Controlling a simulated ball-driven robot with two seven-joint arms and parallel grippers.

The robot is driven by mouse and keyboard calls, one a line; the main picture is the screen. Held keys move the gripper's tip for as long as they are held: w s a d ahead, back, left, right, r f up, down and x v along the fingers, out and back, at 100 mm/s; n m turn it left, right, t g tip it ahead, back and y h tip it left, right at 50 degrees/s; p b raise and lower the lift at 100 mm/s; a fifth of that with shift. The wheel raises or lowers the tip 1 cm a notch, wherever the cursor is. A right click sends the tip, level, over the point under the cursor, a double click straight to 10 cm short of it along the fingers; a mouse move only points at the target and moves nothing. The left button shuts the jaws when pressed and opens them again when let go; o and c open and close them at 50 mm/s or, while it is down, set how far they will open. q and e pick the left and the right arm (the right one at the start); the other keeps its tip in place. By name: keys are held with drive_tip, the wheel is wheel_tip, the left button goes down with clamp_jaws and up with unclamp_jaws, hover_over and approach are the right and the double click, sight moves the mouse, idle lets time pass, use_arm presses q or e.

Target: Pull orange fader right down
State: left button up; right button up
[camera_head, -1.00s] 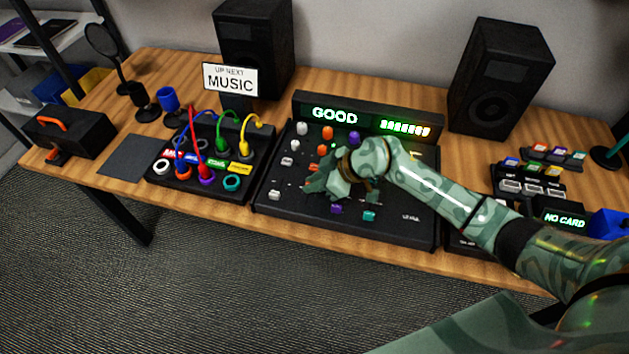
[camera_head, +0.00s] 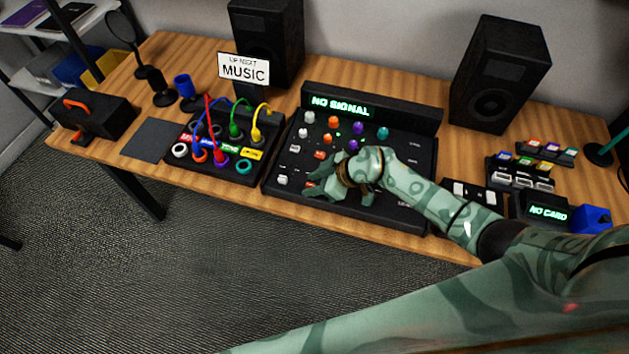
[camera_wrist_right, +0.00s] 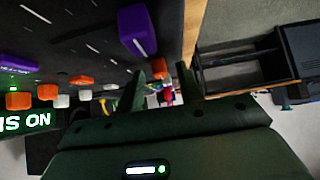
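My right gripper (camera_head: 312,182) is low over the black mixer (camera_head: 289,158), near its front edge. In the right wrist view my fingers (camera_wrist_right: 162,88) stand apart, with background showing between them. In the head view a small orange-red cap (camera_head: 309,186) shows right at my fingertips, mostly covered; I cannot tell whether they touch it. Another orange cap (camera_head: 320,154) sits farther back, with orange knobs (camera_head: 333,121) behind it. My left gripper is not in view.
White fader caps (camera_head: 282,180) lie left of my gripper. A purple cap (camera_wrist_right: 136,30) is close to my fingers in the wrist view. A patch box (camera_head: 240,173) with coloured cables stands left of the mixer, and a "NO CARD" device (camera_head: 546,212) to its right.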

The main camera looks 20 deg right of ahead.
drive_tip(key=p+v, duration=0.6)
drive_tip(key=v, duration=1)
drive_tip(key=shift+s+d+r, duration=0.1)
